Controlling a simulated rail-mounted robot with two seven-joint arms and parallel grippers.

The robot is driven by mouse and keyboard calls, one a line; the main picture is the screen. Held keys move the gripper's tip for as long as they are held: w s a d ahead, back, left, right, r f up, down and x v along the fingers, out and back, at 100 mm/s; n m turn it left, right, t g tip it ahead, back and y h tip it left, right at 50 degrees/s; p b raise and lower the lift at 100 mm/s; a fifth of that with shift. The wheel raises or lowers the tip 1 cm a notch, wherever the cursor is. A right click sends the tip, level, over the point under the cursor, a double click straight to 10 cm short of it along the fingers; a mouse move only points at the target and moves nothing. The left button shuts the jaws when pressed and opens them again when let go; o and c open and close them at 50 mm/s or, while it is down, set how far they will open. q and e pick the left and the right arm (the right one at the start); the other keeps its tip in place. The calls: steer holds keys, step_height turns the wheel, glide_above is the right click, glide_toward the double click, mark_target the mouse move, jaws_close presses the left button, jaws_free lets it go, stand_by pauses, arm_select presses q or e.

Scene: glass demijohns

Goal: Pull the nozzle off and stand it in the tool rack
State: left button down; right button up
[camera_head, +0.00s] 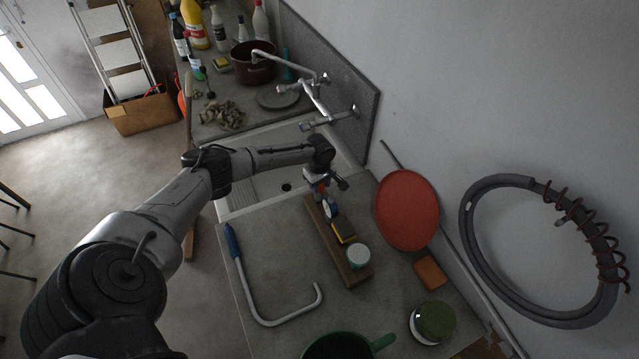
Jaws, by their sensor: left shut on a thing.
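The tool rack (357,277) looks like a long brown wooden block on the grey worktop beside the sink. A blue-and-white tool (329,208), a yellow piece (343,232) and a round white-and-teal piece (358,257) stand in or on it. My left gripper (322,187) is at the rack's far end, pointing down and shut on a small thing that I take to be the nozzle. A bit of red shows at its fingers. The fingers hide most of the held thing, and I cannot tell whether it touches the rack. My right gripper is not in view.
A bent grey tube with a blue handle (233,242) lies left of the rack. The tap (330,118) rises behind.

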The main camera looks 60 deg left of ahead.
arm_select(q)
steer(key=shift+f, duration=0.5)
steer(key=shift+f, duration=0.15)
stand_by(1.1)
steer(key=c, duration=0.6)
jaws_free()
steer(key=shift+o, duration=0.2)
steer(key=shift+r+p, duration=1.2)
steer(key=shift+p, duration=0.4)
steer(key=shift+r+p, duration=1.85)
steer(key=shift+p, duration=0.4)
